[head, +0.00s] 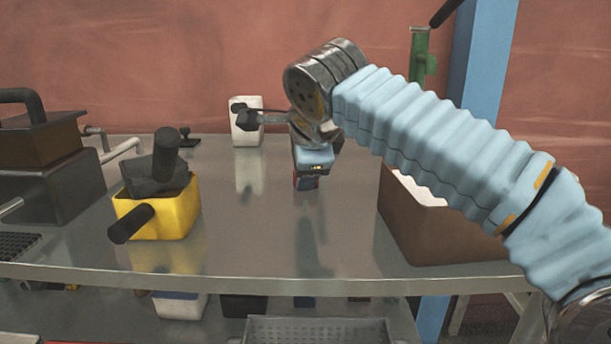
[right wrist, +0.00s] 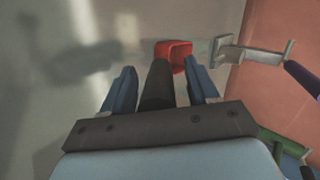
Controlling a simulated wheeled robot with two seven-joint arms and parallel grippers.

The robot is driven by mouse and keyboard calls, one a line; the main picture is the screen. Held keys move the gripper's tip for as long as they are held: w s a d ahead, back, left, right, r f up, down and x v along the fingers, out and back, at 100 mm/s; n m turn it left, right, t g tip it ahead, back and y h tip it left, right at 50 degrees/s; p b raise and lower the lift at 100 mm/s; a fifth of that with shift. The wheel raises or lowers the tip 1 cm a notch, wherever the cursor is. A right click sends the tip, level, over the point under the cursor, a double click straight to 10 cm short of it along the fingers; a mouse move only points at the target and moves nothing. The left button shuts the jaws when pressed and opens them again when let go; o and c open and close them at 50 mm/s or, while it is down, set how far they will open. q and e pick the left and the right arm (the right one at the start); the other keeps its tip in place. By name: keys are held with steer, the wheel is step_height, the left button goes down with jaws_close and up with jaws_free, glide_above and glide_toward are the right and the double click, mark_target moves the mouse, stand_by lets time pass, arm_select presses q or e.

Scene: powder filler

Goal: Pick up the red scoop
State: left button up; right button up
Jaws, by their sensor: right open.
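The red scoop (right wrist: 175,54) shows in the right wrist view just beyond my fingertips. Its dark handle (right wrist: 157,86) lies between the two blue fingers of my right gripper (right wrist: 160,67), with a gap showing on either side. The gripper is open. In the head view my right gripper (head: 307,182) points down over the middle of the metal table. The scoop is mostly hidden behind the gripper there; a little red shows at the fingertips. My left gripper is not in view.
A yellow container (head: 182,218) with dark handles stands left on the table (head: 250,265). A white container (head: 245,133) stands at the back. A brown box (head: 425,238) with white contents stands right. A dark machine (head: 50,185) is far left. The table's front middle is clear.

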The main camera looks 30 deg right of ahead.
steer(key=shift+w+f, duration=0.1)
steer(key=shift+f, duration=0.05)
steer(key=c, duration=1)
steer(key=shift+r, duration=0.6)
steer(key=r, duration=0.2)
steer(key=r+p, duration=0.1)
steer(key=shift+s+a+r, duration=0.1)
steer(key=shift+s+a, duration=0.05)
steer(key=shift+s, duration=0.1)
steer(key=s+a+r+p, duration=0.1)
steer(key=s+a+r, duration=0.1)
steer(key=s+r, duration=0.1)
steer(key=s+a+r, duration=0.2)
steer(key=s, duration=0.3)
steer(key=s+a+r+p, duration=0.1)
steer(key=s+a+r, duration=0.1)
steer(key=s+r, duration=0.1)
steer(key=shift+s+r+p, duration=0.3)
steer(key=shift+s+r, duration=0.05)
steer(key=shift+s, duration=0.15)
